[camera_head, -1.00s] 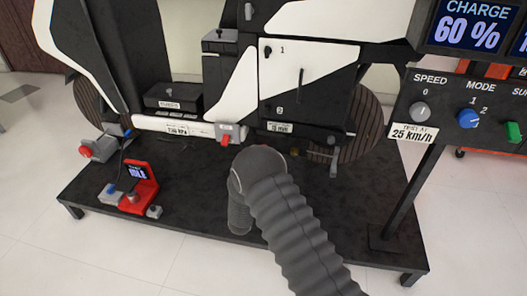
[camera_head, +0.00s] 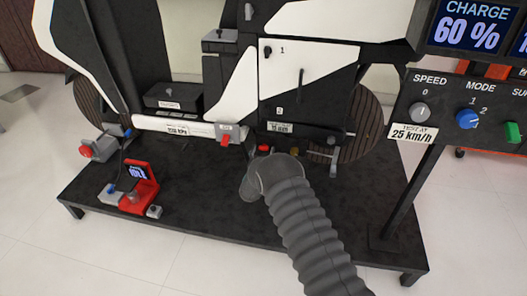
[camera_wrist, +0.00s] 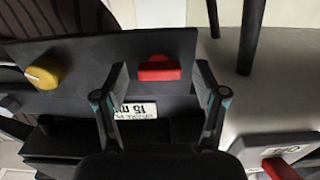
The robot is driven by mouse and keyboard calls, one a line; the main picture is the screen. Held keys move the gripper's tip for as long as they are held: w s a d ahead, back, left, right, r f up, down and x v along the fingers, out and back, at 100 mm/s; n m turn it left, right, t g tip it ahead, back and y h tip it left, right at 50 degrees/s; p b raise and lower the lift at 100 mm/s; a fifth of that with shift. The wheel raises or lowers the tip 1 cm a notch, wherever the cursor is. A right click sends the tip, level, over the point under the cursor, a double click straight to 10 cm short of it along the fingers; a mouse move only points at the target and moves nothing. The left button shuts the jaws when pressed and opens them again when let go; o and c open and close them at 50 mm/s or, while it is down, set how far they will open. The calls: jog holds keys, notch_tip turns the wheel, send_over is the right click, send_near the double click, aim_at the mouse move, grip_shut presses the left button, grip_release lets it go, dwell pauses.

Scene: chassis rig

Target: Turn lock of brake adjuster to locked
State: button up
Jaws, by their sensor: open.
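The brake adjuster (camera_wrist: 120,50) is a dark box with a red lock handle (camera_wrist: 159,70) and a round yellow knob (camera_wrist: 44,72). A white label (camera_wrist: 137,111) reading 15 mm is beside them. My gripper (camera_wrist: 162,76) is open, its two fingers on either side of the red lock handle in the wrist view. I cannot tell whether a finger touches it. The handle lies as a short bar across the picture. In the head view the red lock handle (camera_head: 264,149) and yellow knob (camera_head: 294,150) show just above my arm; my fingertips are hidden there.
A white cylinder (camera_head: 170,126) with a grey-and-red clamp (camera_head: 225,133) is left of the adjuster. A red device (camera_head: 140,187) stands on the black platform (camera_head: 200,195) at front left. A control panel (camera_head: 455,110) on a post is at the right.

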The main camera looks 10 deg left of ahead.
jog(key=shift+w, duration=0.2)
jog(key=c, duration=1.1)
jog(key=shift+c, duration=0.2)
jog(key=shift+b, duration=0.3)
jog(key=shift+a+n+b, duration=0.15)
jog(key=shift+n+b, duration=3.4)
jog(key=shift+n, duration=5.35)
